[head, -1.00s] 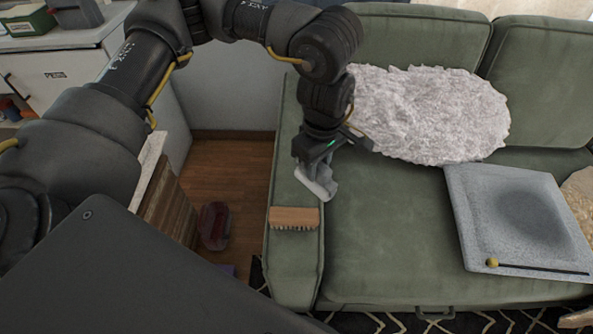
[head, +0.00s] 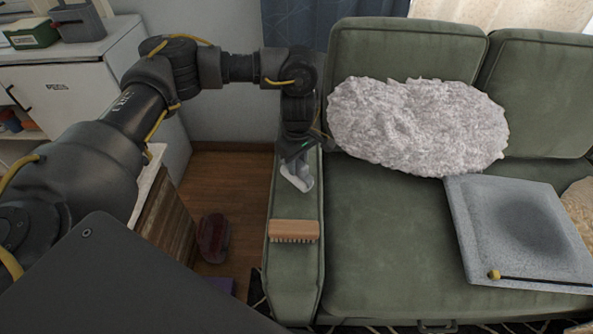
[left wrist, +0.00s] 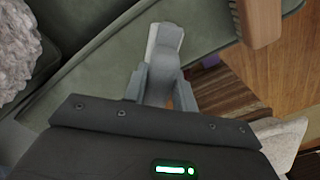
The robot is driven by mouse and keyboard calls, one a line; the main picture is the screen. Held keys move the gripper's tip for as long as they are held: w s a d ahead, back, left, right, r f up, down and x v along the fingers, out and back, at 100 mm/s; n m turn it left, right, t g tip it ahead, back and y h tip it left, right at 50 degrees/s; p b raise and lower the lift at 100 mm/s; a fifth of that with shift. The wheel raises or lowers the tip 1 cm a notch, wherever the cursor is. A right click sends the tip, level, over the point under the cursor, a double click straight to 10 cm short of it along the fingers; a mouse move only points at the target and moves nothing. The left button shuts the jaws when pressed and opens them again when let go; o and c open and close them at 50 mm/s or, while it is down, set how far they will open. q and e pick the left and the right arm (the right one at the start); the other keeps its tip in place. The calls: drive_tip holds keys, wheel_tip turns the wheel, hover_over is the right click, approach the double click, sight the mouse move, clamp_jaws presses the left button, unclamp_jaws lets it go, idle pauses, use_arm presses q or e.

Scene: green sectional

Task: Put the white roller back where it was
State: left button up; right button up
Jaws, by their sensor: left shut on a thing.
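The white roller (head: 300,184) is a small white and grey piece at the tip of my left gripper (head: 297,168), over the rear part of the sofa's left armrest (head: 292,262). My left gripper is shut on it. I cannot tell whether the roller touches the armrest. In the left wrist view, the roller (left wrist: 166,40) sticks out beyond the fingers of my left gripper (left wrist: 160,88), and part of it is hidden between them. My right gripper is not in view.
A wooden brush (head: 293,230) lies on the armrest in front of the roller. A fluffy pillow (head: 420,125) leans on the green sofa to the right. A grey tray-like square (head: 470,225) lies on the seat. A dark red object (head: 214,238) is on the floor at left.

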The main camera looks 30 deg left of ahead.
sight(297, 170)
use_arm(q)
drive_tip(key=shift+w+f, duration=0.1)
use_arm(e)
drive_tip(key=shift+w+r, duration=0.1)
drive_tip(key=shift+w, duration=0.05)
use_arm(q)
drive_tip(key=f, duration=0.3)
drive_tip(key=shift+w+a, duration=0.1)
drive_tip(key=shift+a, duration=0.15)
drive_tip(key=shift+f, duration=0.35)
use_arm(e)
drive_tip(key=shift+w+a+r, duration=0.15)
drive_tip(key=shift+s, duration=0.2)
use_arm(q)
drive_tip(key=shift+f, duration=0.1)
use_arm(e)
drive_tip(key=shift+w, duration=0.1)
use_arm(q)
drive_tip(key=o, duration=1)
drive_tip(key=shift+o, duration=0.2)
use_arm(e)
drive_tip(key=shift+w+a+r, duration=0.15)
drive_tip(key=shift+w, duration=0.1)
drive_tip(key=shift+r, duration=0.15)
